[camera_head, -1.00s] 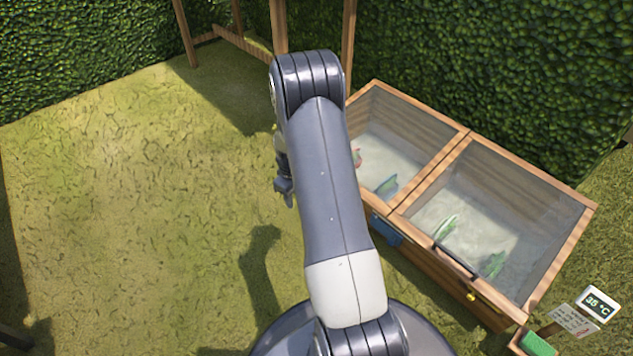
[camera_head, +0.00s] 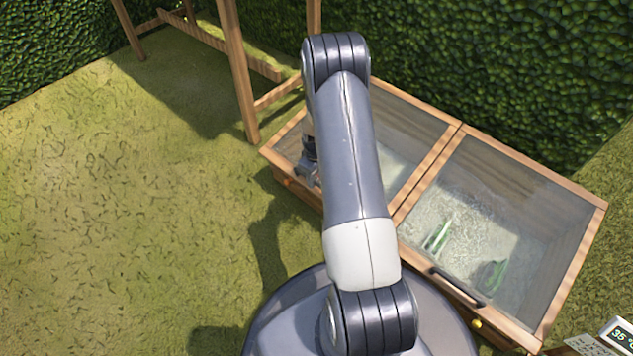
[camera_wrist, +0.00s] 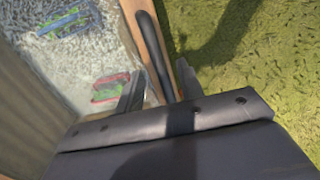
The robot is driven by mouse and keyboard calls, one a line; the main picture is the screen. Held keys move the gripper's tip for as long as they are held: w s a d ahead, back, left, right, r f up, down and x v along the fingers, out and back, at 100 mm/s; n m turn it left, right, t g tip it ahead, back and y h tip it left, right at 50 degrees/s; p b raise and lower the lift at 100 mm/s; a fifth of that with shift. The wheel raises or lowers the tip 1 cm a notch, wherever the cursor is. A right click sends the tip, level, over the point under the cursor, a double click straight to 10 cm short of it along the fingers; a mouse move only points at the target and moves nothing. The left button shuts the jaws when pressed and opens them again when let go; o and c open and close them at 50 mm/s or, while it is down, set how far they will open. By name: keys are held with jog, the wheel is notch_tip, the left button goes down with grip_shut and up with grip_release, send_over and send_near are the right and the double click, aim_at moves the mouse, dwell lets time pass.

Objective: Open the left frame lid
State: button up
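The left frame lid (camera_head: 412,122) is a glass pane in a wooden border, lying closed on the cold frame. My arm hides much of it. My gripper (camera_head: 308,172) is over its front-left edge. In the wrist view, the lid's wooden edge (camera_wrist: 132,12) carries a long dark handle (camera_wrist: 153,50). My gripper (camera_wrist: 161,86) is open, with one finger on each side of the handle's lower end. I cannot tell if the fingers touch it. Through the glass show a red-and-green packet (camera_wrist: 108,88) and a blue-and-green one (camera_wrist: 68,22).
The right frame lid (camera_head: 500,200) is closed, with a dark handle (camera_head: 457,286) and a yellow knob (camera_head: 476,324) at its front. A wooden post (camera_head: 238,75) stands left of the frame. Open grass lies to the left.

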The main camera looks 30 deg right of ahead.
jog(key=shift+f, duration=0.6)
grip_shut()
